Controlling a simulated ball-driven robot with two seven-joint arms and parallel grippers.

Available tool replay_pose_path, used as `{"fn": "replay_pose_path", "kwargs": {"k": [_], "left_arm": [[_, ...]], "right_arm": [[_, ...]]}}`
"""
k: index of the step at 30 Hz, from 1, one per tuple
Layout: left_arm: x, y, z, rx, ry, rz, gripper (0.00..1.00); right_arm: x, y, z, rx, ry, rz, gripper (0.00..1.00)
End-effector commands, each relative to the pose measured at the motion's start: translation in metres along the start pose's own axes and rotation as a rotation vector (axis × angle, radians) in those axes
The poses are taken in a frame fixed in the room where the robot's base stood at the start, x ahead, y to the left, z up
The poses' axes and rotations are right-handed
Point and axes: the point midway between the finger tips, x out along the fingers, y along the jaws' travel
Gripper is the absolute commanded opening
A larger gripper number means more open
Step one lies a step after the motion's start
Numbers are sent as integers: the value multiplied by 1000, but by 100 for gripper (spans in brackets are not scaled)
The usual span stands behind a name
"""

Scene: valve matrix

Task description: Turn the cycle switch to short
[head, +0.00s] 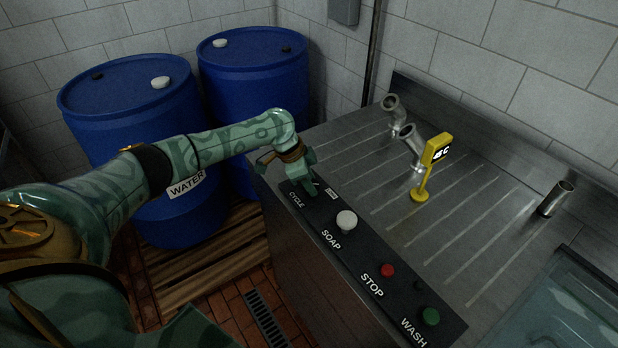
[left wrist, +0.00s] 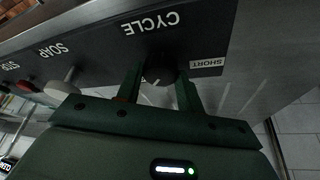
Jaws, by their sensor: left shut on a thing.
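The cycle switch (left wrist: 160,72) is a dark round knob with a light pointer line, on the black control panel under the word CYCLE. A small white SHORT label (left wrist: 207,63) sits beside it in the left wrist view. My left gripper (left wrist: 160,84) is shut on the cycle switch, with a finger on each side of the knob. In the head view my left gripper (head: 312,190) covers the knob at the panel's far end. The pointer line slants and does not clearly aim at the label. My right gripper is not in view.
The control panel (head: 375,240) also carries a white SOAP knob (head: 347,221), a red STOP button (head: 387,270) and a green WASH button (head: 430,316). Blue barrels (head: 140,110) stand at left.

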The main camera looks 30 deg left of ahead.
Motion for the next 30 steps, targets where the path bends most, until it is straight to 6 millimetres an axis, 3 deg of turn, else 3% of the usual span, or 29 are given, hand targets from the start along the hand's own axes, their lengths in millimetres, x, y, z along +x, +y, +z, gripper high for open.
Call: {"fn": "replay_pose_path", "kwargs": {"k": [18,30], "left_arm": [[-6,5,-4,-479,0,-195,14],[-3,7,-5,-831,-1,-340,14]], "right_arm": [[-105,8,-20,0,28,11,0],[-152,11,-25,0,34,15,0]]}}
